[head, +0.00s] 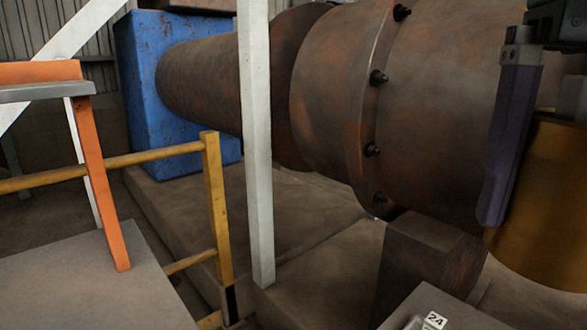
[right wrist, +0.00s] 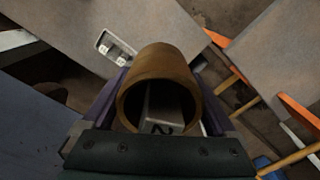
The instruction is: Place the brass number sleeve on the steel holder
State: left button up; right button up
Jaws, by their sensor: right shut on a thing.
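The brass sleeve (head: 545,215) is a large brown-gold tube at the right edge of the head view, partly cut off. In the right wrist view the sleeve (right wrist: 160,62) shows its open round end. My right gripper (right wrist: 160,95) is shut on it, a purple finger on each side. Through the bore I see a pale grey block (right wrist: 165,112) with a "2" marking; I cannot tell whether it is the steel holder. A "24" tag (head: 434,320) shows at the bottom of the head view, below and left of the sleeve. My left gripper is not in view.
A grey tabletop (right wrist: 150,28) carries a pale tray (right wrist: 117,47) with small metal pieces. A huge rusty pipe (head: 330,90) fills the background. A white post (head: 256,150), yellow railing (head: 214,200) and orange-legged table (head: 100,180) stand to the left.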

notch_tip(320, 180, up, 2)
jog(key=n+p, duration=0.1)
jog(key=n, duration=0.2)
jog(key=shift+w+a, duration=0.1)
jog(key=shift+w, duration=0.05)
jog(key=s+r+p, duration=0.3)
jog(key=r+p, duration=1.4)
jog(key=p, duration=0.2)
jog(key=s+r+p, duration=0.2)
jog(key=r+p, duration=1.6)
jog(key=p, duration=0.1)
jog(key=shift+s+r, duration=0.35)
jog(key=shift+s, duration=0.05)
jog(key=shift+f, duration=0.1)
